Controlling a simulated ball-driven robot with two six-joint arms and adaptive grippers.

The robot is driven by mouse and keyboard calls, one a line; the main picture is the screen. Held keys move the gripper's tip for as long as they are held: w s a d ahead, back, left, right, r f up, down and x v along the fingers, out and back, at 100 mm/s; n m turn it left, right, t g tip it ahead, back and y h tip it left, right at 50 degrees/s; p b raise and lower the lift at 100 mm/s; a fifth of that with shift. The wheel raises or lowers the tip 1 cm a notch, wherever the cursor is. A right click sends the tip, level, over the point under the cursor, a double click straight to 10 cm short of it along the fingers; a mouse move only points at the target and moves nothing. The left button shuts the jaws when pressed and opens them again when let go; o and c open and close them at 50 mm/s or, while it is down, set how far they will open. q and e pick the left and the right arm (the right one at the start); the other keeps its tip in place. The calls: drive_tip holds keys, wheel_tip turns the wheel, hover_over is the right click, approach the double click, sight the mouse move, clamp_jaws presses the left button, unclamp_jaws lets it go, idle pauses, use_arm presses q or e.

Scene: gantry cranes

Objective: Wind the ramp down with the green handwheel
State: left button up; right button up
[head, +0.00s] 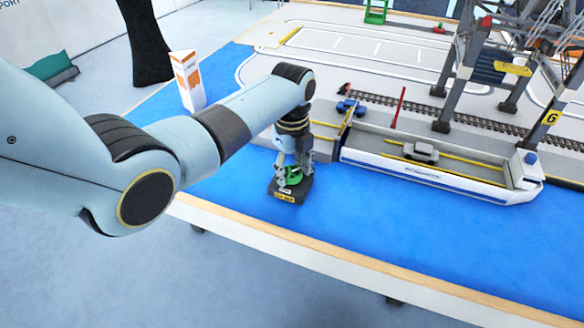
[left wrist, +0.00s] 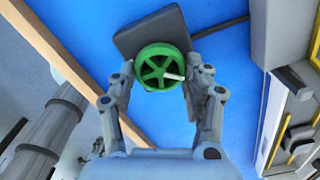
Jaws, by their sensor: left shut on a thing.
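The green handwheel (head: 293,176) sits on a dark block with a yellow label (head: 284,196), on the blue surface near the table's front edge. In the left wrist view the wheel (left wrist: 151,58) shows its spokes and a pale peg-like handle (left wrist: 174,76). My left gripper (head: 292,167) comes down on the wheel from above. Its fingers (left wrist: 161,76) stand on either side of the wheel, shut on it. The ramp seems to be the yellow-edged piece (head: 347,120) at the ship's left end; its exact angle is hard to tell. My right gripper is not in view.
A white ship (head: 430,175) with a grey car (head: 421,152) on its deck lies right of the wheel. Behind are rails (head: 480,126), a red post (head: 398,108) and gantry cranes. A white-orange sign (head: 187,80) stands at left. The blue surface in front is clear.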

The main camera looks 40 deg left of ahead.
use_arm(q)
drive_tip(key=n+p, duration=0.2)
drive_tip(key=n, duration=0.1)
drive_tip(key=shift+r+n+p, duration=0.15)
drive_tip(key=shift+n+p, duration=0.15)
drive_tip(key=n+p, duration=0.2)
drive_tip(key=n, duration=0.3)
drive_tip(key=shift+w, duration=0.15)
drive_tip(key=n+p, duration=0.1)
drive_tip(key=n, duration=0.4)
drive_tip(key=shift+w+a+n+p, duration=0.1)
drive_tip(key=shift+a+n+p, duration=0.05)
drive_tip(key=shift+n+p, duration=0.25)
drive_tip(key=n+p, duration=0.1)
drive_tip(key=n, duration=0.4)
drive_tip(key=shift+a, duration=0.1)
drive_tip(key=n, duration=0.6)
drive_tip(key=shift+n+p, duration=0.3)
drive_tip(key=shift+n, duration=0.1)
drive_tip(key=n, duration=0.5)
drive_tip(key=shift+a+n, duration=0.15)
drive_tip(key=shift+n, duration=0.15)
drive_tip(key=n+p, duration=0.1)
drive_tip(key=n, duration=0.5)
drive_tip(key=shift+s, duration=0.2)
drive_tip(key=n, duration=0.5)
drive_tip(key=shift+s, duration=0.1)
drive_tip(key=shift+n, duration=0.4)
